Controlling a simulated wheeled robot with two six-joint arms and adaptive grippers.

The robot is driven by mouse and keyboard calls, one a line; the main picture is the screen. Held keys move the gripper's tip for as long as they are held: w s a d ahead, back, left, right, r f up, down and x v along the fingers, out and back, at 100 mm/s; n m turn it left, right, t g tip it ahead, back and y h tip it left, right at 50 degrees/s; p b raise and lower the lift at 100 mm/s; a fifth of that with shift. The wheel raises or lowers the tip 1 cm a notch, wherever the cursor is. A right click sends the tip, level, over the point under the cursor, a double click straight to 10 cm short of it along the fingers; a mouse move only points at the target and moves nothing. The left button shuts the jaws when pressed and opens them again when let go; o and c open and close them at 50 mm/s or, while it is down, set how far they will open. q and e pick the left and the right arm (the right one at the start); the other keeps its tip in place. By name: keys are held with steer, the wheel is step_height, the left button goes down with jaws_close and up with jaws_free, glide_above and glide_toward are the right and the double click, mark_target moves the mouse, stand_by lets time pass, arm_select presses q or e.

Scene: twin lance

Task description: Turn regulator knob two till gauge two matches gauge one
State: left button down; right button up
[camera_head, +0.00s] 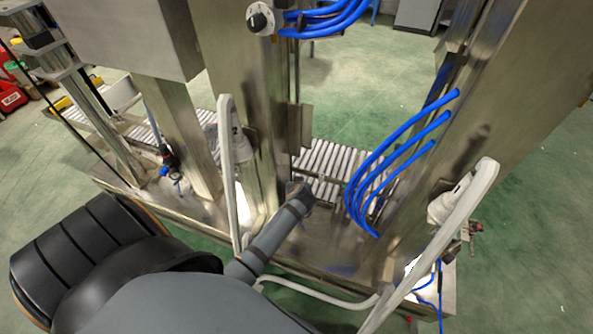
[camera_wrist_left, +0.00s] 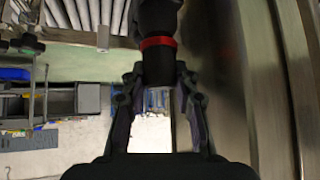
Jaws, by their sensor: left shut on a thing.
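My left gripper (camera_head: 300,194) is at the foot of the middle steel column in the head view. In the left wrist view its two fingers (camera_wrist_left: 159,80) close around a black knob (camera_wrist_left: 157,62) with a red ring; the knob is hidden behind the gripper in the head view. A small regulator with a red and black top and a little gauge (camera_head: 175,174) stands by the left column. Another small regulator-like fitting (camera_head: 473,229) shows at the right. No gauge needle can be read. My right gripper is not in view.
Steel columns (camera_head: 243,90) rise close to my left gripper. Blue hoses (camera_head: 362,185) curve down to its right. A roller conveyor (camera_head: 335,163) runs behind it. A white dial with a black knob (camera_head: 261,19) is high on the middle column. Open green floor (camera_head: 530,220) lies at the right.

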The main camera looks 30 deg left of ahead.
arm_select(q)
steer(key=shift+m+t+h+p, duration=0.3)
steer(key=shift+m+h+p, duration=0.1)
steer(key=shift+m+p, duration=0.2)
steer(key=c, duration=1)
jaws_free()
